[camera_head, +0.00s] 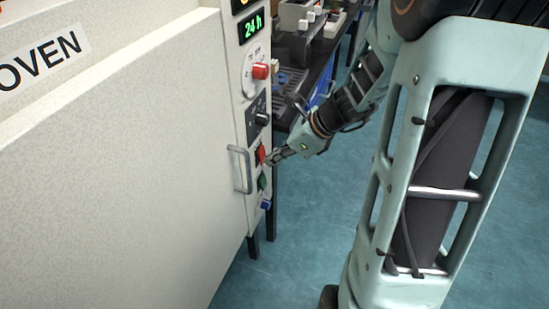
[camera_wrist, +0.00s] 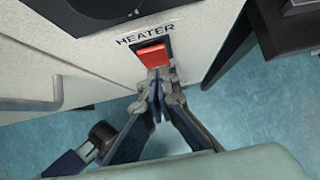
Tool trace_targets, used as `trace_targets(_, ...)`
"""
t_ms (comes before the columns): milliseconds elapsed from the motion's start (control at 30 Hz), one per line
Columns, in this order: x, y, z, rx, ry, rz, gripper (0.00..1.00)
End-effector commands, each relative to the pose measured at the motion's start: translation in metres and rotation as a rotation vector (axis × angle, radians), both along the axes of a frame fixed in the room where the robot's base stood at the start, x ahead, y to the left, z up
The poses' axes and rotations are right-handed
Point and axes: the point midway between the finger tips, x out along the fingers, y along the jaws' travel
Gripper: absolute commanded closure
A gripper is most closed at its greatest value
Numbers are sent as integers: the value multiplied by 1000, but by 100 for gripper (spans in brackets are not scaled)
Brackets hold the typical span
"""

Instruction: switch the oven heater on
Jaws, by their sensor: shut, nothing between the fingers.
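The oven (camera_head: 120,170) fills the left of the head view, with a narrow control panel on its right edge. The heater switch is a red rocker (camera_wrist: 152,56) in a dark frame under the label HEATER (camera_wrist: 145,33); it also shows in the head view (camera_head: 260,154). My gripper (camera_wrist: 158,76) is shut and empty. Its fingertips are at the lower edge of the red rocker, overlapping it slightly in the wrist view; I cannot tell whether they touch. In the head view my gripper (camera_head: 270,160) is right beside the switch. The rocker's on or off position is unclear.
A door handle (camera_head: 240,168) stands out left of the switch. On the panel are a green 24 h display (camera_head: 252,27), a red knob (camera_head: 260,71), a black knob (camera_head: 262,119), a green button (camera_head: 262,182) and a blue part (camera_head: 265,204). A cluttered bench stands behind; floor is free below.

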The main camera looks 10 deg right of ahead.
Motion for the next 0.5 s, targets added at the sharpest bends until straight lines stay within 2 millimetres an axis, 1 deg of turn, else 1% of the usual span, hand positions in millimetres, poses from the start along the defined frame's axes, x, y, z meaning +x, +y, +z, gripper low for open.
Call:
trace_targets(33,0,0,-5,11,-6,-2,100)
trace_targets(167,2,3,-11,54,-36,-3,100)
trace_targets(200,2,3,-4,51,-34,-1,100)
trace_targets(500,2,3,0,49,-33,0,100)
